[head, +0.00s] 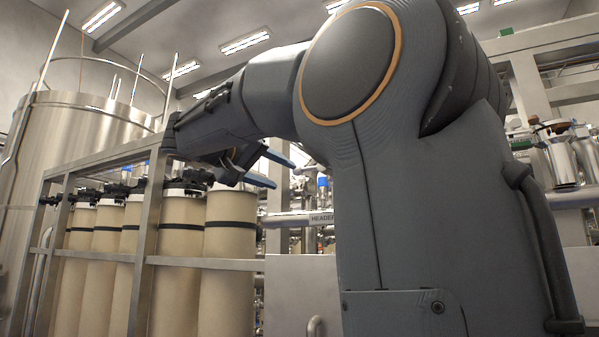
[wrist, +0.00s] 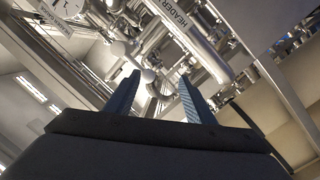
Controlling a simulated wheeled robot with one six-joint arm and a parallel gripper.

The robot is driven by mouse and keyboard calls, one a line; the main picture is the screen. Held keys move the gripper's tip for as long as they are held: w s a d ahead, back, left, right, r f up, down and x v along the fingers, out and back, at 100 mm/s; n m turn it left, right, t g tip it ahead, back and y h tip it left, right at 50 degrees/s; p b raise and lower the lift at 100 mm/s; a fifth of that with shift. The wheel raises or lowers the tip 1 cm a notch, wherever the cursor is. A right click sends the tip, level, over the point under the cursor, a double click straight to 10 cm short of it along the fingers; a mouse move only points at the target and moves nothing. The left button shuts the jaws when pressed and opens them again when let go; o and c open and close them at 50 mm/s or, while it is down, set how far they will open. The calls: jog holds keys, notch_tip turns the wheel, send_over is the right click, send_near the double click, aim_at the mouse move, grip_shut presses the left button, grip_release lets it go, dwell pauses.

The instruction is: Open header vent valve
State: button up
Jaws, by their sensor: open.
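A steel pipe labelled "HEADER" (head: 320,218) runs behind my arm in the head view, and the header pipe (wrist: 205,55) also shows in the wrist view. I cannot clearly pick out the vent valve or its handle. Small fittings with a blue part (head: 322,184) stand above the header in the head view. My gripper (head: 274,170) is open and empty, with two blue fingers apart in front of the pipework. In the wrist view my gripper (wrist: 160,78) points up toward the pipes, and its fingers touch nothing that I can make out. My arm hides much of the header.
Tall cream cylinders (head: 228,235) stand left of the header behind a steel frame (head: 150,215). A large steel tank (head: 85,140) is at the far left. More fittings (head: 562,155) are at the right. A round dial (wrist: 62,7) shows at the wrist view's top left.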

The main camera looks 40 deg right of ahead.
aim_at(299, 170)
jog(key=shift+m+g+h, duration=0.3)
jog(key=shift+m, duration=0.2)
jog(key=d+r+p, duration=0.1)
jog(key=d, duration=0.1)
jog(key=d+p, duration=0.1)
jog(key=d, duration=0.1)
jog(key=d+r+p, duration=0.1)
jog(key=d, duration=0.1)
jog(key=shift+d+r, duration=0.25)
jog(key=shift+r, duration=0.1)
jog(key=shift+w+d+f+p, duration=0.15)
jog(key=shift+d+p, duration=0.15)
jog(key=shift+d, duration=0.3)
grip_shut()
